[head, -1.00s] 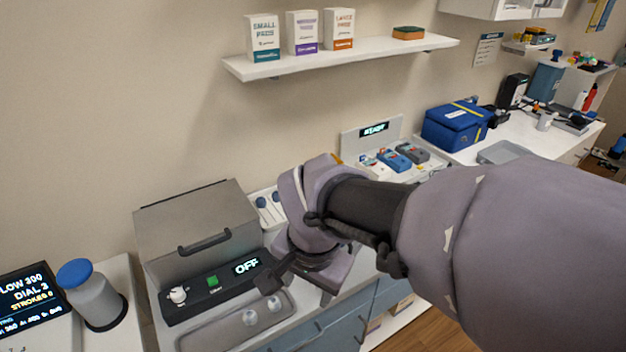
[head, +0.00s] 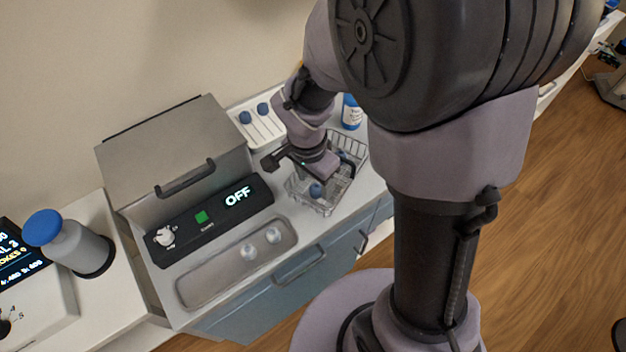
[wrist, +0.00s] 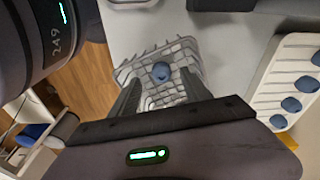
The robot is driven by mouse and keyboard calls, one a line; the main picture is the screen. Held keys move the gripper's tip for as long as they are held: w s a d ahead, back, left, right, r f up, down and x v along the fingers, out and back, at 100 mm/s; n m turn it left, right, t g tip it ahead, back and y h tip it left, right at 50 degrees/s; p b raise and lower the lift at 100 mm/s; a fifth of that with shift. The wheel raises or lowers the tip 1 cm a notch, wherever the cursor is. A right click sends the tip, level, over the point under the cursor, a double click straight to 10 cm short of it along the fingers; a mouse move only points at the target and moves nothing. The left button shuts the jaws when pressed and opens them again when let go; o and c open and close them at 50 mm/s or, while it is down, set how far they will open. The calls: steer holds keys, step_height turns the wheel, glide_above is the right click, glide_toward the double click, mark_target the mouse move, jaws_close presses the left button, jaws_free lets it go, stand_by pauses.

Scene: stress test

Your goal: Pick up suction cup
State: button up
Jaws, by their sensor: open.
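A small blue round piece, likely a suction cup (head: 316,190), sits in a wire basket (head: 322,208) on the counter. It also shows in the wrist view (wrist: 161,72), inside the basket (wrist: 190,50) and between my fingers as seen from there. Another blue piece (head: 342,155) shows at the basket's far side, partly hidden by my gripper. My gripper (wrist: 160,82) is open and empty, pointing down over the basket. In the head view my gripper (head: 300,160) covers part of the basket. I cannot tell the exact gap between fingertips and blue piece.
A white rack (head: 262,130) with several blue-topped pieces stands behind, next to a blue-labelled bottle (head: 351,112). Left is a machine with a raised lid (head: 180,160) and an OFF display (head: 238,196). Its metal tray (head: 205,285) holds two pale knobs (head: 249,251).

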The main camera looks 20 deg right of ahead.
mark_target(316, 187)
steer(key=f, duration=0.1)
steer(key=f+b, duration=0.1)
steer(key=f, duration=0.1)
steer(key=shift+w+d+f, duration=0.2)
steer(key=shift+w+f, duration=0.05)
steer(key=shift+f, duration=0.1)
steer(key=shift+r, duration=0.1)
jaws_close()
